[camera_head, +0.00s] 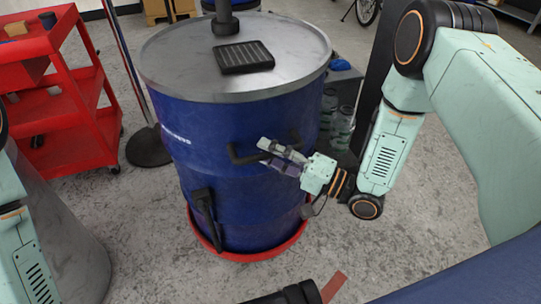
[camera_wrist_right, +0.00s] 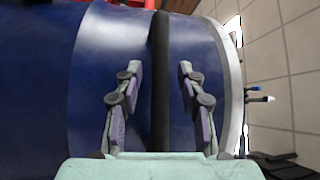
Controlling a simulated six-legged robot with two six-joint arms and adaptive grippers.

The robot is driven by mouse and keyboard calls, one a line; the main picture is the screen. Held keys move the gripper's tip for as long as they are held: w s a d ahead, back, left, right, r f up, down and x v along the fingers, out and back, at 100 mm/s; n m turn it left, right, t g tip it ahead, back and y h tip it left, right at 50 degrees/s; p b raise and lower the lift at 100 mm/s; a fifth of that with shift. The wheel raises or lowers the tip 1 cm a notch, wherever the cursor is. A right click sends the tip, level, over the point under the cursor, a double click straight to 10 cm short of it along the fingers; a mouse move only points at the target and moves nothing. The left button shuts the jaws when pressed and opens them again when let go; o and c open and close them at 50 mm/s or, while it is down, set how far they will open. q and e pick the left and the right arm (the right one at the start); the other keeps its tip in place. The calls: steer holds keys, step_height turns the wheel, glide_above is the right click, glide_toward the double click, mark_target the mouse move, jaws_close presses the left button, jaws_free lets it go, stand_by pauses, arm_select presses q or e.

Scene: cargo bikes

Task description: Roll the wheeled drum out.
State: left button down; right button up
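The blue drum (camera_head: 240,199) stands upright in the middle of the head view, with a grey metal lid (camera_head: 180,60) and a red round base (camera_head: 262,255). Any wheels under the base are hidden. A black bar handle (camera_head: 243,155) sits on its side facing me. My right gripper (camera_head: 279,154) is at this handle. In the right wrist view, my right gripper (camera_wrist_right: 158,76) is open, its two fingers apart on either side of the black handle (camera_wrist_right: 160,110), with gaps between them and it. Part of my left arm shows at the left edge; its gripper is out of view.
A red shelf cart (camera_head: 65,120) stands left of the drum. A pole on a dark round foot (camera_head: 149,147) is between them. Jars (camera_head: 340,128) on a shelf stand close on the drum's right. The grey floor in front is partly clear.

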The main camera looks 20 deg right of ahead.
jaws_close()
stand_by(0.5)
stand_by(0.3)
